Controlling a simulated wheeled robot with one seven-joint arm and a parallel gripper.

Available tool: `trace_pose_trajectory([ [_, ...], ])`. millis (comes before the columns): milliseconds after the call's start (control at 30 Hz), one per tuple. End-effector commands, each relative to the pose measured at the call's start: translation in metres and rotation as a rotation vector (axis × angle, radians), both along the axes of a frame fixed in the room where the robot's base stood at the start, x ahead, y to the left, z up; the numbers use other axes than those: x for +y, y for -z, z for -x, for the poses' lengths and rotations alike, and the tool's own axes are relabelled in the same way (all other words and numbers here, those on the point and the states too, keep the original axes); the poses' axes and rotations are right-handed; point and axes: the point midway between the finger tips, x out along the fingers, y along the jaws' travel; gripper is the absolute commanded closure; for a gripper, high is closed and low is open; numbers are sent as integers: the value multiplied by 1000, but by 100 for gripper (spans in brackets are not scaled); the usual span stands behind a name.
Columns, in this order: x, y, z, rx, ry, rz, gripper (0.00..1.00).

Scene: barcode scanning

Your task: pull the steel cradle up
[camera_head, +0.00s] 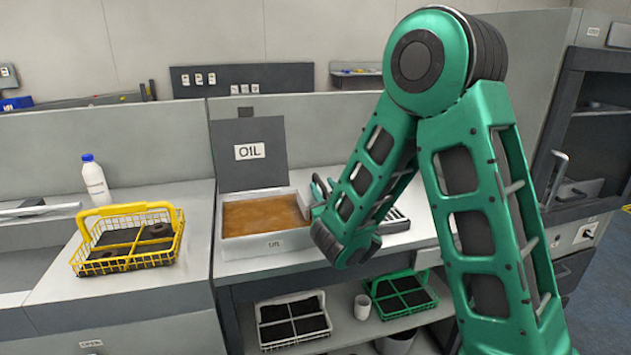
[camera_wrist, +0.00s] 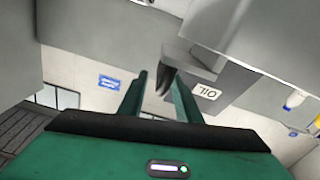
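My gripper (camera_head: 319,190) is at the right rim of the oil tub (camera_head: 256,244), partly hidden behind my forearm. In the wrist view its two green fingers (camera_wrist: 160,97) stand apart with a gap between them. A dark end of a grey part (camera_wrist: 164,80) shows by the right finger; I cannot tell whether it touches. The tub holds brown oil and its dark lid, marked OIL (camera_head: 250,151), stands open. No steel cradle shows clearly in the oil. A grey wire basket (camera_head: 293,342) with dark compartments sits on the lower shelf.
A yellow wire basket (camera_head: 172,254) with dark round parts stands on the left counter near a white bottle (camera_head: 95,180). A green basket (camera_head: 404,312) and a white cup (camera_head: 362,307) are on the lower shelf.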

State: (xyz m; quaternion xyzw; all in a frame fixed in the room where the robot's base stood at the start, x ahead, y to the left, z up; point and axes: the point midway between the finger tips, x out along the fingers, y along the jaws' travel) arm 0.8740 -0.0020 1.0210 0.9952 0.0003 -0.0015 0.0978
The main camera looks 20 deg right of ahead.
Motion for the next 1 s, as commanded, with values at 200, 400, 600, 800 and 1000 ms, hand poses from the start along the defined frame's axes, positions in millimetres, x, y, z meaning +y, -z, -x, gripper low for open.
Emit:
trace_pose_trajectory([
  [200, -1, -1, -22, -3, 1, -3, 69],
  [400, -1, -1, -44, -4, 0, -2, 69],
  [600, 0, 0, -62, -3, 0, -1, 69],
  [800, 1, 0, -68, -2, -1, 0, 69],
  [1000, 1, 0, -68, -2, -1, 0, 69],
])
